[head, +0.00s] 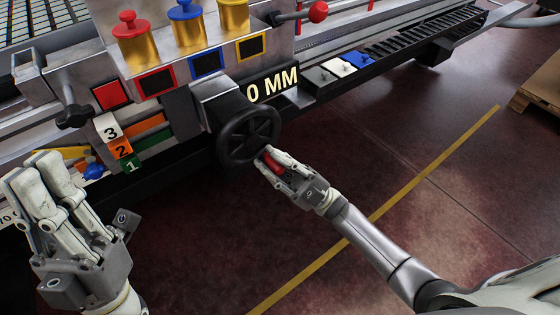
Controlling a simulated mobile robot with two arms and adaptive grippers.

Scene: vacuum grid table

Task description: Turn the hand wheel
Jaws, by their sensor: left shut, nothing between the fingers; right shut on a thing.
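The black hand wheel (247,136) is on the front of the machine, below and left of a sign reading "0 MM". My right gripper (270,158) is at the lower right edge of the wheel. It is shut on a red handle (273,161) at the wheel's rim, and its fingers hide part of the handle. My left gripper (42,170) is shut and empty at the lower left, well away from the wheel.
Red, blue and yellow knobs (185,12) stand on the machine above the wheel. Numbered blocks (120,147) are left of it. A lever with a red ball (317,12) is at the top. The floor (340,150) right of the machine is mostly clear, with a wooden pallet (543,88) far right.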

